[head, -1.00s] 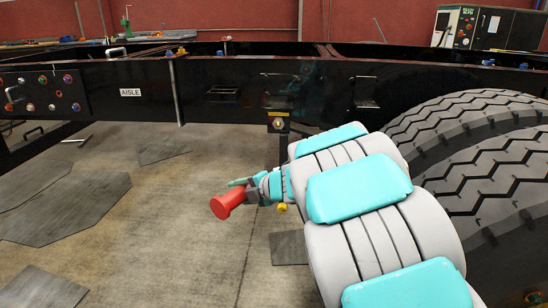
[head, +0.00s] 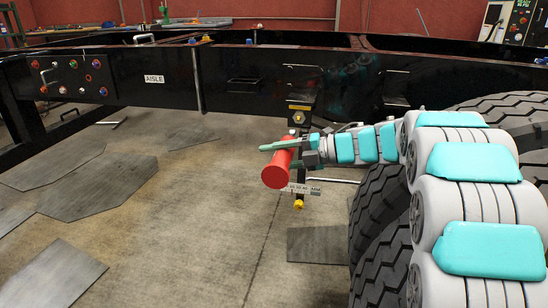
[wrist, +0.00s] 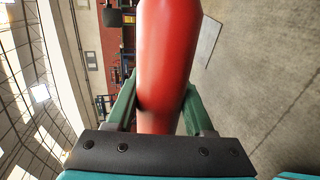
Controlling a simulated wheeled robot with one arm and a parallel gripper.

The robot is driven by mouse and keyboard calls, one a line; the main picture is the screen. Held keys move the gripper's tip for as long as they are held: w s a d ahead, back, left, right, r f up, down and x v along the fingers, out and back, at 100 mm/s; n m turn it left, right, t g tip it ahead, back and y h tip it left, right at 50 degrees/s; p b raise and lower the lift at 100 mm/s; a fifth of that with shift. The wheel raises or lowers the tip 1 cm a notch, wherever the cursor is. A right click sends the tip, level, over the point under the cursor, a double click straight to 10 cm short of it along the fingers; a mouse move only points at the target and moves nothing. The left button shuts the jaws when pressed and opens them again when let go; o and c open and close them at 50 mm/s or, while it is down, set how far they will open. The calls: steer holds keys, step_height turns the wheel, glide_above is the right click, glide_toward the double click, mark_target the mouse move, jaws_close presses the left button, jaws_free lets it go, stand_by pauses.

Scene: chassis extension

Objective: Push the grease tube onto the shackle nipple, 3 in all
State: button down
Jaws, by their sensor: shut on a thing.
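My gripper (head: 276,156) is shut on a red grease tube (head: 275,174), held in the air in front of the black chassis rail. The tube also shows in the wrist view (wrist: 165,65), between the two green fingers (wrist: 157,108). A black bracket (head: 299,105) with a yellow-ringed bolt hangs below the rail, just above and behind the gripper. A yellow-tipped part (head: 298,204) hangs below it, next to a small white label strip. The tube is apart from that yellow tip in the picture. I cannot tell which part is the shackle nipple.
Large tyres (head: 380,200) stand at the right, partly behind my arm. The black rail (head: 220,75) with an AISLE label runs across the back. Dark flat mats (head: 110,180) lie on the floor at left; the floor in the middle is clear.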

steer(key=shift+d, duration=0.15)
steer(key=shift+w+d+r, duration=0.1)
steer(key=shift+w+r, duration=0.05)
steer(key=shift+w, duration=0.05)
steer(key=w+p, duration=0.1)
steer(key=w, duration=0.1)
steer(key=w+d+p, duration=0.1)
steer(key=w, duration=0.1)
steer(key=w+p, duration=0.1)
steer(key=w, duration=0.2)
steer(key=shift+w+d, duration=0.1)
steer(key=shift+d, duration=0.05)
steer(key=shift+w+d, duration=0.15)
steer(key=shift+w, duration=0.5)
stand_by(1.7)
steer(key=shift+s+b, duration=0.35)
steer(key=shift+s, duration=0.35)
steer(key=shift+s+a, duration=0.1)
steer(key=shift+a, duration=0.1)
stand_by(1.0)
